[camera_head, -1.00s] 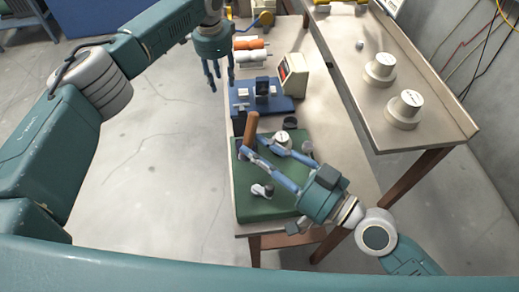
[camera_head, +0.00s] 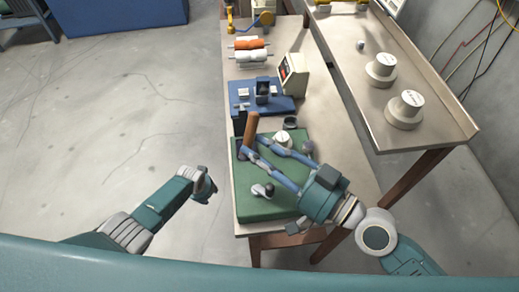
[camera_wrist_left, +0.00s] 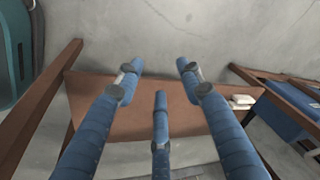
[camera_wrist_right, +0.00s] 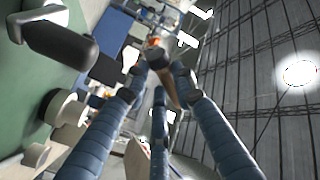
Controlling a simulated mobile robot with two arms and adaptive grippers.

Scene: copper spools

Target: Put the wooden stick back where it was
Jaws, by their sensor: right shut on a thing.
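The wooden stick (camera_head: 251,129) is brown and stands nearly upright at the far left corner of the green board (camera_head: 249,207). My right gripper (camera_head: 248,150) is shut on its lower part. In the right wrist view the stick (camera_wrist_right: 168,86) sits between the fingertips (camera_wrist_right: 160,68); its lower end is not clear in the head view. My left gripper (camera_head: 207,187) is low, left of the table and away from the stick. In the left wrist view its fingers (camera_wrist_left: 160,75) are spread and empty, facing the table's side.
On the board are a black-handled tool (camera_head: 262,190) and a white-topped weight (camera_head: 282,140). Behind it are a blue fixture (camera_head: 280,105), a beige display box (camera_head: 294,73) and orange and white spools (camera_head: 250,44). A side bench (camera_head: 345,60) with large weights stands at right.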

